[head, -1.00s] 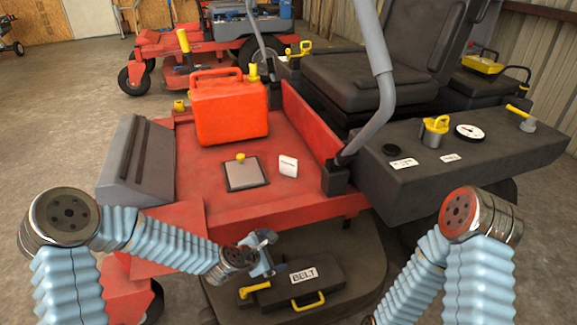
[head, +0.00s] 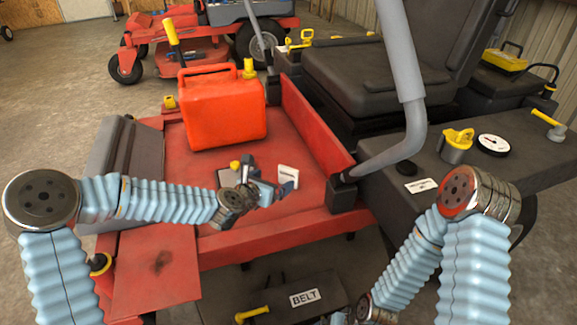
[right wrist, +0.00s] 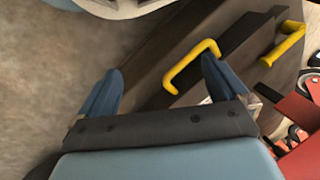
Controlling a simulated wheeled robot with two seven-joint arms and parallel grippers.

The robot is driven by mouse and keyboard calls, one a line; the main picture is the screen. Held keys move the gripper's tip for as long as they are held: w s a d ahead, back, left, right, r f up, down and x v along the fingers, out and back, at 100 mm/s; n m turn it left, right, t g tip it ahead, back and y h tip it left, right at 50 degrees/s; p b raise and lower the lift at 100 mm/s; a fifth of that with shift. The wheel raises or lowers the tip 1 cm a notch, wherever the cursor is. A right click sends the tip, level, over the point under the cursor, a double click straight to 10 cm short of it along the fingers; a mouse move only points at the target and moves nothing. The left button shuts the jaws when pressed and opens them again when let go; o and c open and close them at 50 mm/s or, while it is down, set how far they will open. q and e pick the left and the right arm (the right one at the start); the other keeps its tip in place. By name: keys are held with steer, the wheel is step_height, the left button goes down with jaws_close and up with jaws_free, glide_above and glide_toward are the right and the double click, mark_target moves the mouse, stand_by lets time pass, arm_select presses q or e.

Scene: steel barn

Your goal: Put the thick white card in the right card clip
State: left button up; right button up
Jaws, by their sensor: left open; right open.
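A small white card (head: 289,172) with a faint dark line of print stands tilted on the red deck, right of the middle. My left gripper (head: 272,186) is open just in front of it, and its fingers overlap the card's lower part in the head view. I cannot tell whether they touch it. My right gripper (right wrist: 163,72) is open and empty in the right wrist view, above a dark case with yellow handles. I cannot make out a card clip for certain.
A red fuel can (head: 222,112) stands behind my left gripper. A grey tube rail (head: 402,90) and the black side console (head: 470,185) with a white label (head: 421,186), yellow-topped canister and gauge lie to the right. A BELT case (head: 270,298) sits low in front.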

mark_target(287, 169)
arm_select(q)
steer(key=x, duration=0.8)
steer(key=shift+w+p, duration=0.3)
steer(key=shift+w, duration=0.1)
steer(key=x, duration=0.6)
steer(key=shift+s+a+f+p, duration=0.1)
steer(key=shift+a+f+p, duration=0.05)
steer(key=shift+f+p, duration=0.15)
steer(key=shift+c, duration=0.3)
steer(key=shift+r, duration=0.1)
steer(key=c, duration=1)
